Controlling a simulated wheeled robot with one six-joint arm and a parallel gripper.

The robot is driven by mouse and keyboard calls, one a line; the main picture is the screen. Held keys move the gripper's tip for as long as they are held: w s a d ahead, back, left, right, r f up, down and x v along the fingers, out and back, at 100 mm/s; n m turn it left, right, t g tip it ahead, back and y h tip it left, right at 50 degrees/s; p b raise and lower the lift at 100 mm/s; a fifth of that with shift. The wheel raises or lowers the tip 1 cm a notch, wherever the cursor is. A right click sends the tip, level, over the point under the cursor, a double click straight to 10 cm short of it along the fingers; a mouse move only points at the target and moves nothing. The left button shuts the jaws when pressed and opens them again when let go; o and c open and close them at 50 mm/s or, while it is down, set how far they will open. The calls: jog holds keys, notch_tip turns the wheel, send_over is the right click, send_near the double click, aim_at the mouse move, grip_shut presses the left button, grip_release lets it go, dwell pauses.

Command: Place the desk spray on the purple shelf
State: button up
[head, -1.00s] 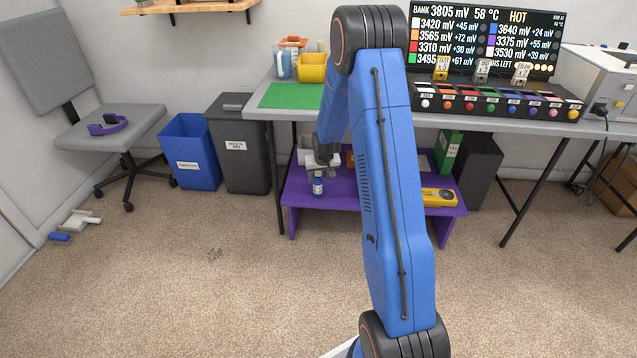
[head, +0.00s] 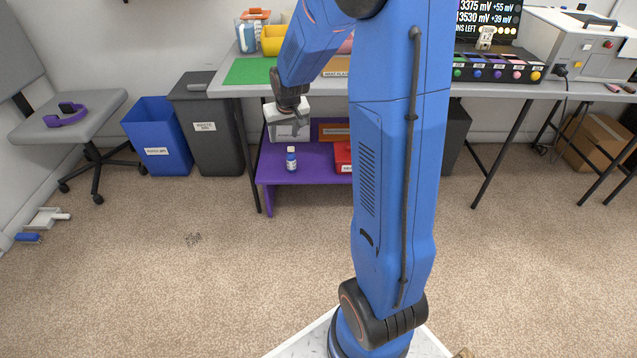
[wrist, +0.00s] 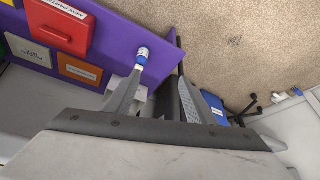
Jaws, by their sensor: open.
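The desk spray, a small blue bottle with a white cap and a pale label (head: 291,160), stands upright on the purple shelf (head: 317,174) under the desk, near its left front. It also shows in the wrist view (wrist: 142,57), beside the tip of one finger. My gripper (head: 288,122) is above the bottle in the head view, with a visible gap between them. Its jaws are open and empty, with purple shelf and carpet showing between the fingers in the wrist view (wrist: 160,72).
A white box, an orange-labelled box (head: 335,131) and a red box (head: 342,157) stand on the shelf. The desk (head: 240,91) overhangs it. A grey bin (head: 210,130) and a blue bin (head: 157,140) stand to the left.

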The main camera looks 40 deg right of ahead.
jog(key=s+a+r+n, duration=0.1)
jog(key=s+a+r, duration=0.4)
jog(key=s, duration=0.5)
jog(key=s+a+r, duration=0.4)
jog(key=s+r, duration=0.3)
jog(key=s, duration=0.2)
jog(key=s+a+r, duration=0.1)
jog(key=s, duration=0.8)
jog(key=s+a+n+y, duration=0.1)
jog(key=s+a, duration=0.1)
jog(key=s, duration=0.7)
jog(key=shift+s+a+r, duration=0.2)
jog(key=shift+s+r, duration=0.1)
jog(key=shift+r, duration=0.05)
